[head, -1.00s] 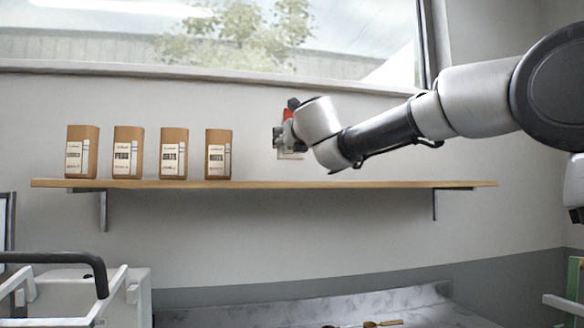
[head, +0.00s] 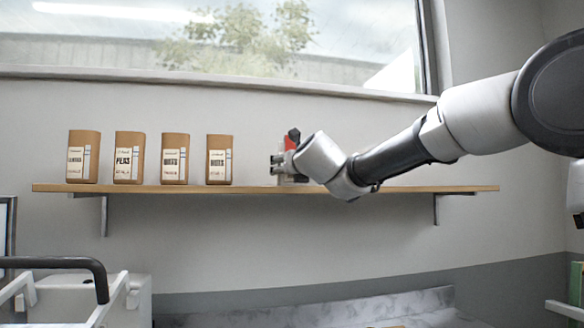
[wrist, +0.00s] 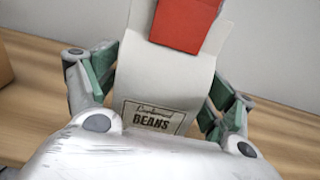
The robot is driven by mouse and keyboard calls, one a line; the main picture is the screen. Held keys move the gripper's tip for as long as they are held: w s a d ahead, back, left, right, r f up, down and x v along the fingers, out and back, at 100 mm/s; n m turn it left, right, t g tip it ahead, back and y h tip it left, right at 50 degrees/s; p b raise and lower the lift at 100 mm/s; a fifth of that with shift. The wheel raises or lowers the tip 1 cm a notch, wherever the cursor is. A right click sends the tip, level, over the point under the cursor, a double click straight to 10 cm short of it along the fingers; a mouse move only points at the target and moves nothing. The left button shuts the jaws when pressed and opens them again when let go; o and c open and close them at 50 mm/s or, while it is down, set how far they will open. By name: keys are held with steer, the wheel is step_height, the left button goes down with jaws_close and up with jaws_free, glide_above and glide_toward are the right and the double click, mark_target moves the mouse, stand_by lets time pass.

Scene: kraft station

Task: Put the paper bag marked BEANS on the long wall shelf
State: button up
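The paper bag marked BEANS (wrist: 165,75) is pale with a red patch at its top. It fills the middle of the wrist view, upright between my fingers. In the head view its red top (head: 292,139) shows, with much of the bag hidden behind my gripper (head: 277,166). My gripper (wrist: 160,85) has a green-padded finger on each side of the bag and appears shut on it. The long wall shelf (head: 400,188) is a wooden board; the bag is at its surface, right of the other bags. I cannot tell whether its base touches the board.
Several brown bags stand in a row on the shelf's left half; one reads PEAS (head: 129,157), and the rightmost (head: 219,160) is nearest my gripper, with a gap between. The shelf's right part is clear under my arm. A window (head: 230,45) is above.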

stand_by(0.3)
steer(key=shift+s+r, duration=0.15)
steer(key=v, duration=1.1)
steer(key=shift+s, duration=0.35)
steer(key=shift+d, duration=0.2)
